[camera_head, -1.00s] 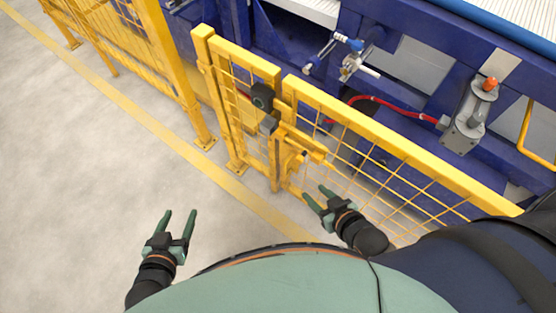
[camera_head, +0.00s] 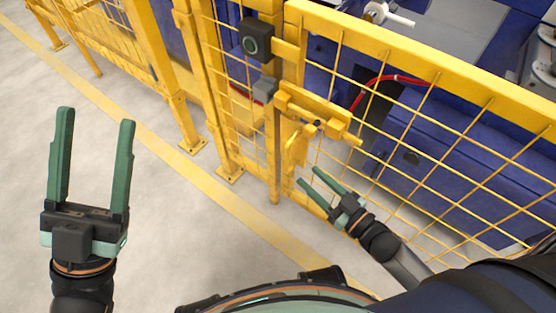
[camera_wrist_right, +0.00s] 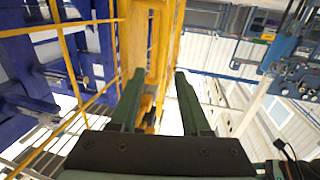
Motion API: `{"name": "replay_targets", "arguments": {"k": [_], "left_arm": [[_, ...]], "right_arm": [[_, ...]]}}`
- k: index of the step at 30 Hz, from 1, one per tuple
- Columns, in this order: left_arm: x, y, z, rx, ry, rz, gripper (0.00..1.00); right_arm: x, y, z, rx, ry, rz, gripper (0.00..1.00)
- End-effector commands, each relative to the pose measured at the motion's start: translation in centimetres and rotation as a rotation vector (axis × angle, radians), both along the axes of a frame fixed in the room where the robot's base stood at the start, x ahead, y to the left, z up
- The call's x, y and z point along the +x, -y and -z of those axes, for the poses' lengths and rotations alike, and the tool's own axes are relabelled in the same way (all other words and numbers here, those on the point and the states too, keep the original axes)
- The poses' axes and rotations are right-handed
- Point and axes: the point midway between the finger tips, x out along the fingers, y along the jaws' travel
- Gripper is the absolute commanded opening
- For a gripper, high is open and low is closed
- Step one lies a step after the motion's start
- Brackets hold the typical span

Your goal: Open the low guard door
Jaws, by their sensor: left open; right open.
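The low guard door (camera_head: 470,92) is a yellow frame with wire mesh, standing upright at the right in the head view. Its yellow latch (camera_head: 313,108) sits on the left edge by the post, with a yellow handle (camera_head: 297,146) hanging below it. My right gripper (camera_head: 310,177) is open and empty, just below and in front of the handle. In the right wrist view, the handle (camera_wrist_right: 146,108) shows beyond and between the open fingers (camera_wrist_right: 160,73), apart from them. My left gripper (camera_head: 96,117) is open and empty over the floor at the left. The door looks closed.
A black box with a round face (camera_head: 256,40) is mounted beside the latch. Fixed yellow fence panels (camera_head: 110,45) run off to the left. Blue machinery (camera_head: 425,120) stands behind the door. The grey floor (camera_head: 165,190) on my side is clear.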

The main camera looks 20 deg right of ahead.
Motion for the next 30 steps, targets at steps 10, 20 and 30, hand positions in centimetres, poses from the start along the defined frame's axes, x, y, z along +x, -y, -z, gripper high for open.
{"name": "replay_targets", "arguments": {"k": [10, 20, 30], "left_arm": [[-0.4, 0.2, 1.3, 0.006, 0.019, 0.005, 0.64], [-0.3, 0.5, 3.5, 0.023, 0.013, -0.002, 0.64], [-0.2, 0.6, 4.2, 0.034, 0.01, -0.008, 0.64]], "right_arm": [[3.5, -1.8, 0.4, 0.004, 0.014, -0.01, 0.47], [9.1, -4.7, 0.4, 0.003, 0.01, -0.009, 0.47], [11.2, -5.7, 0.3, 0.002, 0.007, -0.009, 0.47]]}}
